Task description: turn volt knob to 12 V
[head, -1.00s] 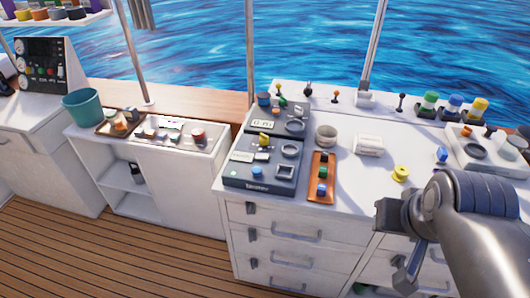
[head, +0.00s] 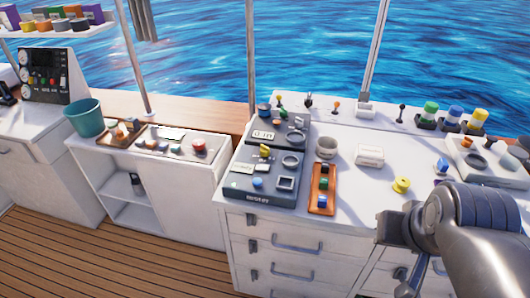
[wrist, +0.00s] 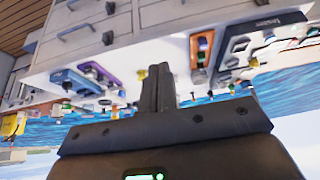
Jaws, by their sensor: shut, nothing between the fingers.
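A dark grey tester unit (head: 232,186) lies on the white counter, with a yellow knob (head: 264,151), a blue knob (head: 257,183) and dark square and round parts on its face. Behind it is a second dark unit with a small display (head: 263,135). Which knob is the volt knob, and its setting, cannot be read. In the wrist view, which is upside down, the tester (wrist: 262,32) is at upper right. My gripper (wrist: 157,72) is shut and empty, apart from the tester. In the head view, my arm is at right.
An orange tray (head: 321,207) with coloured knobs lies right of the tester. A round grey cup (head: 326,147), a white box (head: 370,155) and a yellow spool (head: 401,185) stand nearby. Small levers line the back ledge. Some bare counter shows around the spool.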

